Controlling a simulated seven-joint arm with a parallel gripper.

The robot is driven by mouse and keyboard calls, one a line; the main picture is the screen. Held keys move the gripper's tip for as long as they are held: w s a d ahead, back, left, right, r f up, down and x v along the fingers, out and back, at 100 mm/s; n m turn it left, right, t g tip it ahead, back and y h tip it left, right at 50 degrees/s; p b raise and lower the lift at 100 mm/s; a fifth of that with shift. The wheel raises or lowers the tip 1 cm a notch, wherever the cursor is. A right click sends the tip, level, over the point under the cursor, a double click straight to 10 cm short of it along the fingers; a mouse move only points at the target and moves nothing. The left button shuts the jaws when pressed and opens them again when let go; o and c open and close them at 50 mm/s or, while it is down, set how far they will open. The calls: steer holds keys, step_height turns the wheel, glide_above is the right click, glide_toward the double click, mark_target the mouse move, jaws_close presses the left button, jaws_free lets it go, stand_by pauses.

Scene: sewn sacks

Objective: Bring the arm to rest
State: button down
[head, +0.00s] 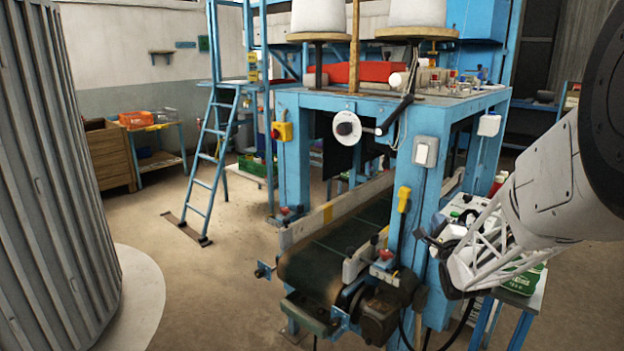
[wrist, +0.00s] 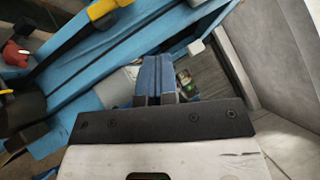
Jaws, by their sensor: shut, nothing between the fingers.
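My arm (head: 560,185) reaches in from the right edge in the head view, a pale grey link with a white lattice part at its lower end. It is beside the blue machine frame (head: 426,160), in front of a small side table. In the wrist view my gripper (wrist: 156,62) shows as two blue-faced fingers set side by side beyond a dark bracket. The fingers are shut with nothing held. In the head view I cannot make out the fingertips clearly.
A conveyor belt (head: 335,250) runs out of the blue frame, left of my arm. A blue ladder (head: 208,165) stands behind it. A ribbed grey cylinder (head: 50,190) fills the left side. Open floor (head: 215,275) lies between cylinder and conveyor.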

steer(key=s+a+r+n+g, duration=0.2)
steer(key=s+a+n+g, duration=0.9)
steer(key=s, duration=0.4)
steer(key=s+a+n+g, duration=0.2)
steer(key=s+a+n, duration=0.1)
steer(key=s, duration=0.5)
steer(key=s+a+n+g, duration=0.3)
steer(key=s+n, duration=0.1)
steer(key=s, duration=0.4)
steer(key=s+a+f+n+g+y, duration=0.1)
steer(key=s+a+n+g, duration=0.1)
steer(key=s, duration=0.6)
steer(key=shift+s+a+n+g, duration=0.35)
steer(key=shift+a+n, duration=0.35)
steer(key=shift+n, duration=0.2)
